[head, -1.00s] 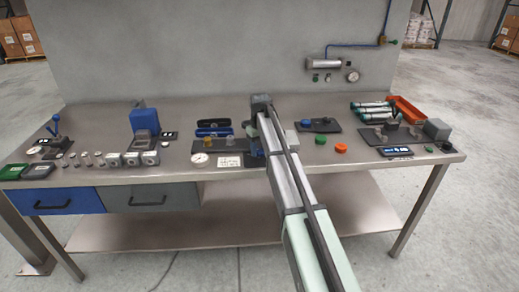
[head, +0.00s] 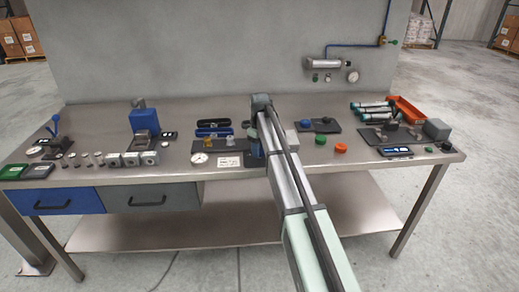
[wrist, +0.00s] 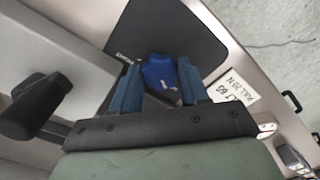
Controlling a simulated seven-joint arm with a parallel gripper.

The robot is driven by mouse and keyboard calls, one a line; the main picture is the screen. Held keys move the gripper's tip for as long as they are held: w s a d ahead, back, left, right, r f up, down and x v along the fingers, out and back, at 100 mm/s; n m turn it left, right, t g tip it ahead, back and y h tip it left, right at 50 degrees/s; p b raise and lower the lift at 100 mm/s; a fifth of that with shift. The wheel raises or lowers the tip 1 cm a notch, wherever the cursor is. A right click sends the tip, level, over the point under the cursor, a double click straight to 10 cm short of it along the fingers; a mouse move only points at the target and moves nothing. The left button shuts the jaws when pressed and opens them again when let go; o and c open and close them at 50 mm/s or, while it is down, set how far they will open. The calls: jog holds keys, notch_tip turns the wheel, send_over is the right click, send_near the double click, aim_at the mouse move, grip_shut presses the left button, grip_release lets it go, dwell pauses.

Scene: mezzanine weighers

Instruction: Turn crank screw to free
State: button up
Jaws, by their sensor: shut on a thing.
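In the wrist view, a blue lobed knob (wrist: 159,76) sits over a dark base plate (wrist: 166,32). My gripper (wrist: 160,68) has its two blue fingers on either side of the knob and is shut on it. I take this knob to be the crank screw; its shaft and thread are hidden. In the head view, my gripper (head: 256,152) is low over the middle of the bench, mostly hidden behind my arm, and the knob cannot be made out there.
A grey block and a black handle (wrist: 36,108) are close on the left in the wrist view. A white label card (head: 229,162) and a dial gauge (head: 199,158) lie left of my gripper. Orange and green caps (head: 340,148) lie to its right. The bench front edge is near.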

jog(key=o, duration=1.1)
jog(key=shift+c, duration=0.2)
jog(key=shift+r, duration=0.1)
notch_tip(320, 180, up, 14)
jog(key=shift+s+f, duration=0.1)
jog(key=shift+f, duration=0.15)
